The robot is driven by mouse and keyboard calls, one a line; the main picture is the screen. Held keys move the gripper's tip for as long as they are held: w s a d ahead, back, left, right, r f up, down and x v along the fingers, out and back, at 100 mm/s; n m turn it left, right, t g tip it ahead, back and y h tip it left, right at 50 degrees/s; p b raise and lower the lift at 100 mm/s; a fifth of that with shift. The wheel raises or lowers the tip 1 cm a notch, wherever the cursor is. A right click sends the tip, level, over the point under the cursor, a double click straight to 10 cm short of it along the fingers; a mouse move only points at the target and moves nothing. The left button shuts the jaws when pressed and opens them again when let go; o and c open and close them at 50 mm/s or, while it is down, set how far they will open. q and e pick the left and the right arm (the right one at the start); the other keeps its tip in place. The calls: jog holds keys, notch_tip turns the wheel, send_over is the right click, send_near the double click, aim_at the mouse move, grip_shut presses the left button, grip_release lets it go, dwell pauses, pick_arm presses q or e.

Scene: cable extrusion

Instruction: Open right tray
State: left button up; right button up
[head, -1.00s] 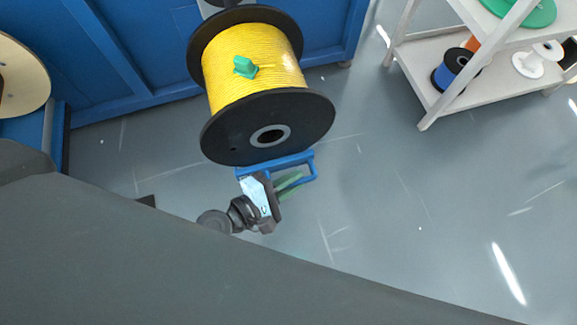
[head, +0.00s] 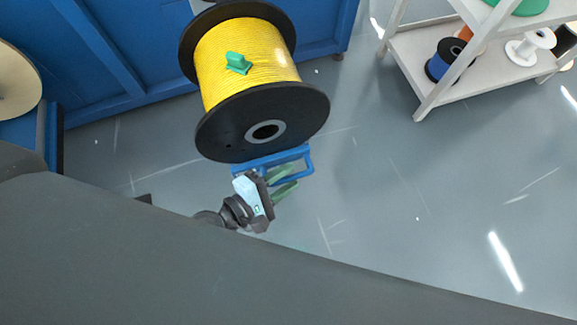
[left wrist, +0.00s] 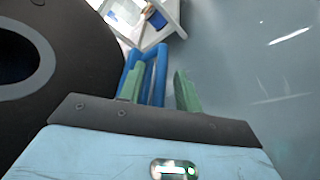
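A blue tray frame with a looped handle (head: 306,158) juts out below the black front flange of a large spool of yellow cable (head: 245,60). My left gripper (head: 283,182) is at this handle, its two green fingers apart and reaching toward the blue bars. In the left wrist view the blue bars (left wrist: 157,75) show between the green fingers of the gripper (left wrist: 158,92), nearer the left finger. I cannot tell whether a finger touches them. The rest of the tray is hidden under the spool. My right gripper is not in view.
A blue cabinet (head: 130,60) stands behind the spool. A white shelf (head: 470,85) with small spools is at the upper right. The grey floor (head: 400,200) in front of and right of the handle is clear.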

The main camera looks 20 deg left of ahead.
pick_arm(q)
jog(key=b+v, duration=0.1)
jog(key=v, duration=0.6)
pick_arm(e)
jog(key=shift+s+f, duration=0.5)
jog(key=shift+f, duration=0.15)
